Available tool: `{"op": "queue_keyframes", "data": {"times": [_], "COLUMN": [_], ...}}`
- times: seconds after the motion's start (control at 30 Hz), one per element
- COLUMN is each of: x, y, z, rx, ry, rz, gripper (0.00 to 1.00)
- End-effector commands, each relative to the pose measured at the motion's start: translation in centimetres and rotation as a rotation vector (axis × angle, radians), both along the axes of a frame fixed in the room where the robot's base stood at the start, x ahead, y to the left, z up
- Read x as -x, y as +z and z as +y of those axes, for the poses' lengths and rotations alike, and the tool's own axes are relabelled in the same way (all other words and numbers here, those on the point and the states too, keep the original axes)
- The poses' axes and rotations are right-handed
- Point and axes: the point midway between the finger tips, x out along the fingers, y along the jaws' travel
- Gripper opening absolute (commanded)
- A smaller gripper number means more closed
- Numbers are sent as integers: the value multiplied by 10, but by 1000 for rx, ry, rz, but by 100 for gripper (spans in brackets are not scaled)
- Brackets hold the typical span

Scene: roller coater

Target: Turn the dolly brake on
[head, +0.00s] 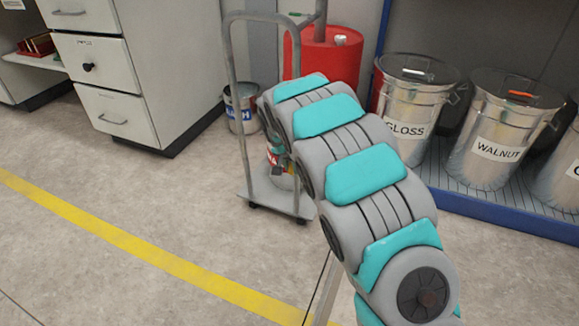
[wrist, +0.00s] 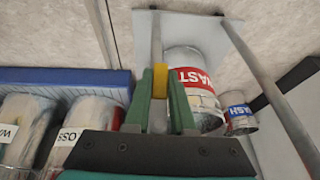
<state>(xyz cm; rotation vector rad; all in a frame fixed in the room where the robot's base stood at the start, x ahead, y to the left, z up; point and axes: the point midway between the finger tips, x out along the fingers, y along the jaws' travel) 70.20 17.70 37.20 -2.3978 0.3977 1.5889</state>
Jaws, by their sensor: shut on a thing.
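The dolly (head: 241,110) stands in the middle of the head view, with a grey tube frame and a flat grey base. In the wrist view its pale base (wrist: 200,30) and its grey tubes show at an odd angle. A small yellow piece (wrist: 160,72), which looks like the brake handle, sits along one tube. My gripper (wrist: 161,92) has its green fingers on either side of this piece and is shut on it. In the head view my arm hides most of the gripper and the yellow piece. I cannot tell the brake's state.
Another can (head: 241,108) stands on the floor behind. A red drum (head: 325,55) and metal bins (head: 487,135) on a blue platform are behind and right. The floor at left is clear.

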Motion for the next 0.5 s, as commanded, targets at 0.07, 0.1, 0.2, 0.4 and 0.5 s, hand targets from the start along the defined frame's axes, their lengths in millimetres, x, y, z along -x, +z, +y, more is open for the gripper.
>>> {"op": "queue_keyframes", "data": {"times": [0.07, 0.1, 0.2, 0.4, 0.5], "x": [0, 0, 1, 1, 1], "y": [-1, -1, -1, -1, -1], "z": [-1, -2, -3, -3, -3], "rx": [22, 31, 48, 60, 60], "ry": [1, 1, -1, 0, 0], "rz": [7, 11, 19, 24, 24], "gripper": [0, 0, 0, 0, 0]}}
